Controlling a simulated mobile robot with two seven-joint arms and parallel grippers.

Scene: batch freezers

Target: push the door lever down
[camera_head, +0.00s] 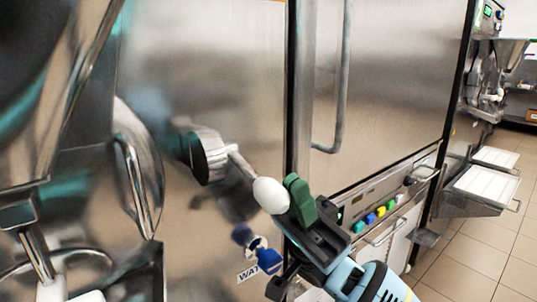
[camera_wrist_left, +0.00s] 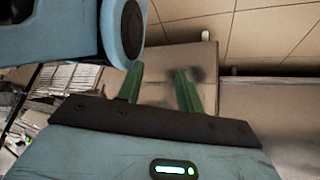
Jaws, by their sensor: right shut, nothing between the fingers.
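The door lever (camera_head: 240,164) is a metal rod from a round hub on the steel front. It slopes down to the right and ends in a white knob (camera_head: 269,195). My right gripper (camera_head: 298,194), with green fingers, is shut and empty. Its fingertips are right beside the knob's right side in the head view; I cannot tell whether they touch it. My left gripper (camera_wrist_left: 160,82) shows only in the left wrist view, its two green fingers apart with nothing held between them.
A blue knob (camera_head: 269,261) sits below the lever, near a partly hidden label. A long vertical handle (camera_head: 343,80) is on the panel to the right. A curved metal handle (camera_head: 137,185) stands at left. Tiled floor (camera_head: 470,250) is open at right.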

